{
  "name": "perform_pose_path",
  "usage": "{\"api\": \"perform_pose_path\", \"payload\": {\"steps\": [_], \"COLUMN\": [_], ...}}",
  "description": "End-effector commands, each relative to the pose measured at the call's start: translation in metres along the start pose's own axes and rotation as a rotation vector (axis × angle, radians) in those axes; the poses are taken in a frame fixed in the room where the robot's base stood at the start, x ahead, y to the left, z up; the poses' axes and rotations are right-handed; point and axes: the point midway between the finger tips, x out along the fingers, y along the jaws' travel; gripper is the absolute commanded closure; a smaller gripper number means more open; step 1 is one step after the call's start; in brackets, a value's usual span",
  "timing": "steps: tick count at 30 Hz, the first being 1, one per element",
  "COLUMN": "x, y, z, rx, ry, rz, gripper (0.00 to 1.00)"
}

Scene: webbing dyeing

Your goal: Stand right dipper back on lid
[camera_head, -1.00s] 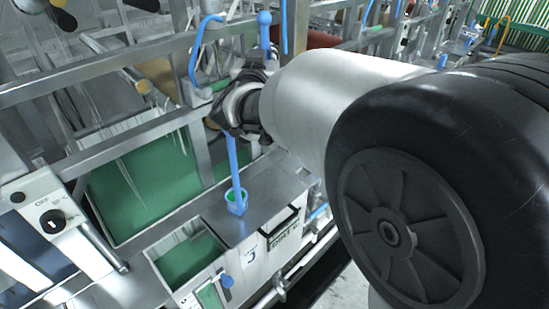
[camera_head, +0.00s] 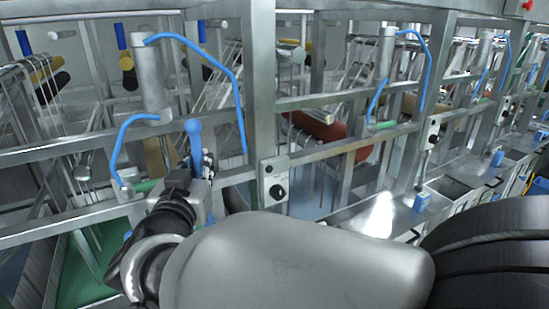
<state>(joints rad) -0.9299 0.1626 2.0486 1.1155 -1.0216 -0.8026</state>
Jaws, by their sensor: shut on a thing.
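The blue dipper (camera_head: 194,138) stands about upright, its ball-topped handle rising above my gripper (camera_head: 193,178). My gripper is shut on the handle, in front of the steel frame at left of centre. My dark wrist and pale arm hide the dipper's lower part, so I cannot see its cup. The lid in front of my gripper is also hidden, and I cannot tell whether the dipper touches anything.
Steel frame bars (camera_head: 330,148) run close behind my gripper. Bent blue pipes (camera_head: 236,85) hang nearby. A control box (camera_head: 275,183) sits right of it. Green liquid (camera_head: 82,275) shows at lower left.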

Motion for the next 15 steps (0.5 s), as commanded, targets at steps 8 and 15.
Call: {"api": "perform_pose_path", "payload": {"steps": [8,15], "x": [-0.003,-0.002], "y": [-0.002,-0.001], "z": [0.044,0.109], "rx": [-0.007,-0.006], "ry": [-0.003,-0.002], "rz": [-0.001,-0.001], "gripper": [1.0,1.0]}}
